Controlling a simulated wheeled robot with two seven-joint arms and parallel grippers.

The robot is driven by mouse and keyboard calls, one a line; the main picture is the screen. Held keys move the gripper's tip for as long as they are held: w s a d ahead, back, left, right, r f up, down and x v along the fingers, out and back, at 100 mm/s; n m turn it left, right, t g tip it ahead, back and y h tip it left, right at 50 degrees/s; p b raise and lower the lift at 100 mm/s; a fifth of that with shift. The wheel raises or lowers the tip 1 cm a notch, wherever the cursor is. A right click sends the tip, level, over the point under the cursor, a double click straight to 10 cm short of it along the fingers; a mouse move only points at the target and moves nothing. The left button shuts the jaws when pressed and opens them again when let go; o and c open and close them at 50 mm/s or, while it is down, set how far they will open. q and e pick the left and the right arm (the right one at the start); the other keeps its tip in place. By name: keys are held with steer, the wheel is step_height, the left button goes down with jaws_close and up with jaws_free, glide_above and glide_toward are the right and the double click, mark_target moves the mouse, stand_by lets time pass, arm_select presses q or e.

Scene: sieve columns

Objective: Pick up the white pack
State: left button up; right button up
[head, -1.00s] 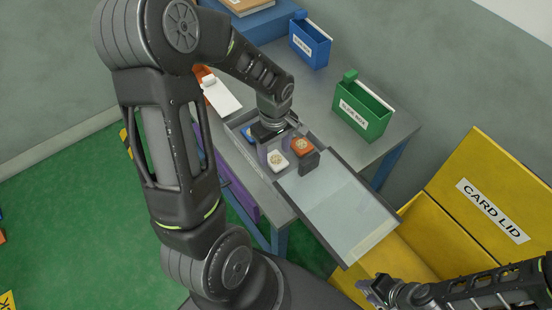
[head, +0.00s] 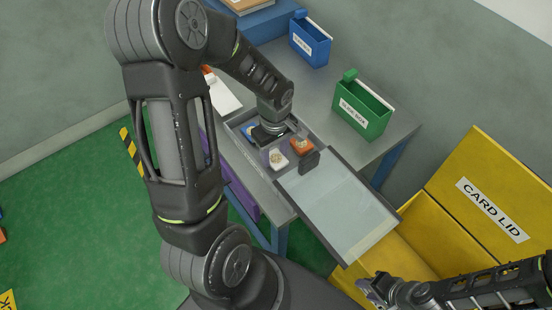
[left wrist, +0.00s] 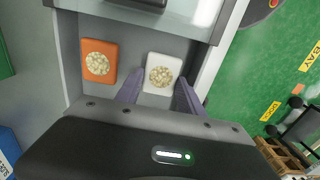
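The white pack (head: 279,160) lies in the grey tray beside an orange pack (head: 302,147). It carries a round patch of pale pieces and also shows in the left wrist view (left wrist: 162,72). My left gripper (head: 281,146) is over the tray. In the left wrist view its two purple-grey fingers (left wrist: 160,84) are apart, one on each side of the white pack's near part. Nothing is gripped; whether the fingers touch the pack is unclear. My right gripper (head: 373,289) is at the lower right, away from the tray, its fingers too small to read.
A clear lid panel (head: 338,205) with a dark handle (head: 310,161) extends from the tray. A blue pack (head: 249,131) lies in the tray's far part. A green box (head: 362,109) and a blue box (head: 311,44) stand behind. A yellow bin (head: 465,205) is at right.

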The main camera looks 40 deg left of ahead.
mark_target(275, 157)
arm_select(q)
steer(key=c, duration=0.7)
steer(key=shift+r, duration=0.1)
step_height(275, 157, up, 10)
steer(key=shift+f, duration=0.1)
stand_by(0.6)
